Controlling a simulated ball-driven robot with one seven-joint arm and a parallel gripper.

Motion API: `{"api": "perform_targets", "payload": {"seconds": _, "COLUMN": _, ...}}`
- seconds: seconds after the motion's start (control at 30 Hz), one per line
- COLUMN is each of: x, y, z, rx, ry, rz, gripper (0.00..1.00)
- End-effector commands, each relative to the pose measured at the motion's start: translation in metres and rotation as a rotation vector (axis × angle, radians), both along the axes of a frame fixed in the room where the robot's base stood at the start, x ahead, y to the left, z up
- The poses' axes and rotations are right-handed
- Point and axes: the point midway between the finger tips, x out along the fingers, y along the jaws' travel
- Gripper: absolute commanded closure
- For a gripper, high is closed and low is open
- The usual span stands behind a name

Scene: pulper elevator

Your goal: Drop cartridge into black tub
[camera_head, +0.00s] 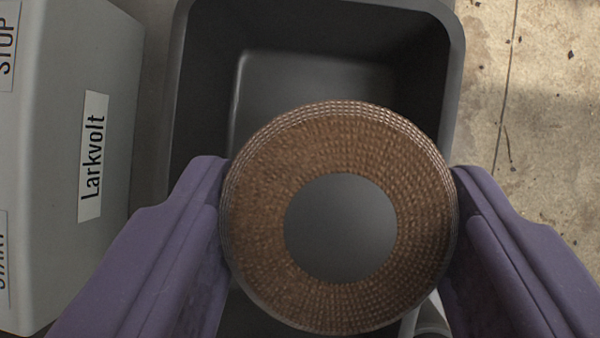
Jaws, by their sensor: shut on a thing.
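The cartridge (265,215) is a round brown textured disc with a grey centre, seen face-on. My gripper (339,190) has purple fingers pressed on its left and right sides and is shut on it. The black tub (315,85) lies beyond the cartridge in the picture, its open inside and floor showing. The cartridge appears over the tub and hides its lower middle part. The visible floor of the tub looks empty.
A grey box (60,150) with labels "Larkvolt", "STOP" and "START" stands close to the left of the tub. Stained concrete floor (545,110) with small dark specks and a crack lies to the right. A grey rounded part shows at the bottom right of the cartridge.

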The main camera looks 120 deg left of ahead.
Motion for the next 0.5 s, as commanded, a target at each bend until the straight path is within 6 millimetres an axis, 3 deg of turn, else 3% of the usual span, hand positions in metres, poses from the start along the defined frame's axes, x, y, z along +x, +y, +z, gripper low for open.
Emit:
{"api": "perform_targets", "payload": {"seconds": 0.1, "x": 0.0002, "y": 0.0000, "z": -0.0134, "rx": 0.000, "ry": 0.000, "rz": 0.001, "gripper": 0.98}}
{"api": "perform_targets", "payload": {"seconds": 0.37, "x": 0.0003, "y": 0.0001, "z": -0.0127, "rx": -0.001, "ry": -0.001, "rz": 0.001, "gripper": 0.98}}
{"api": "perform_targets", "payload": {"seconds": 0.4, "x": 0.0002, "y": 0.0001, "z": -0.0126, "rx": -0.001, "ry": -0.001, "rz": 0.001, "gripper": 0.31}}
{"api": "perform_targets", "payload": {"seconds": 0.5, "x": 0.0003, "y": 0.0002, "z": -0.0126, "rx": 0.000, "ry": -0.001, "rz": 0.001, "gripper": 0.08}}
